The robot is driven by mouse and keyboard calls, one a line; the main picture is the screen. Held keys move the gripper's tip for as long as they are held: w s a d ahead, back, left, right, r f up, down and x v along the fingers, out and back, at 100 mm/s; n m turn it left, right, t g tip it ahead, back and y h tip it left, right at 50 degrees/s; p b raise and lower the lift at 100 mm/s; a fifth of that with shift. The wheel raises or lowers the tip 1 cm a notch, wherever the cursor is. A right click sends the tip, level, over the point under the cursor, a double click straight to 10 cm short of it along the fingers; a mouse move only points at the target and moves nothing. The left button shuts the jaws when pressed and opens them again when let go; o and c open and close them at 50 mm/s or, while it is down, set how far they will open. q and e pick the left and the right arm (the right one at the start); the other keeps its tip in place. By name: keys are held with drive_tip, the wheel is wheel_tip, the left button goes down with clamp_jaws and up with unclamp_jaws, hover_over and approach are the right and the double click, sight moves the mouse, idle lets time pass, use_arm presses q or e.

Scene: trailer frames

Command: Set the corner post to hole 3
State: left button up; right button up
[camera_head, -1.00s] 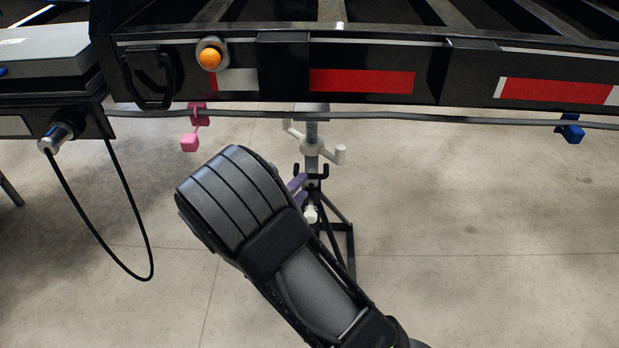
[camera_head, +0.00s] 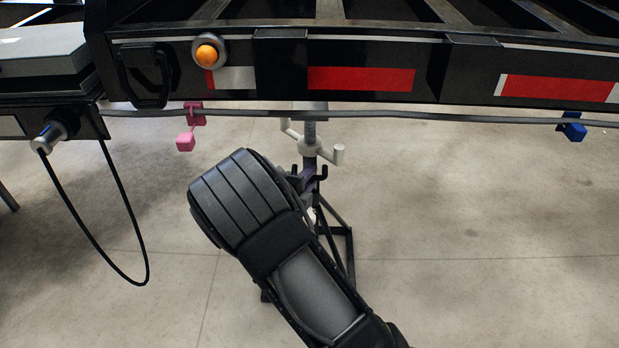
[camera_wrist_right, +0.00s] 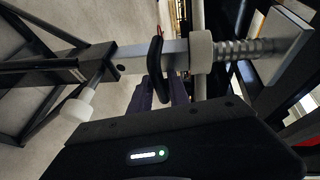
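The corner post (camera_head: 311,131) is a grey upright under the trailer's edge, rising from a black stand with spread legs. It has a white collar with side handles (camera_head: 338,154) and black hooks. In the right wrist view the grey post (camera_wrist_right: 142,50) lies sideways, with a white collar (camera_wrist_right: 201,52) and a spring. Small dark holes show near its black sleeve; their numbers cannot be read. My right gripper (camera_head: 309,179) is at the post below the collar. In the right wrist view its purple fingers (camera_wrist_right: 167,92) are beside a black hook (camera_wrist_right: 155,62); their grip is unclear. My left gripper is out of view.
The black trailer edge (camera_head: 270,95) with red and white strips spans above. A grey cable (camera_head: 420,114) runs beneath it, with a pink clip (camera_head: 186,143) and a blue clip (camera_head: 573,127). A black looped cable (camera_head: 140,225) hangs at left. The floor at right is clear.

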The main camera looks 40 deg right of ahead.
clamp_jaws()
idle(1.0)
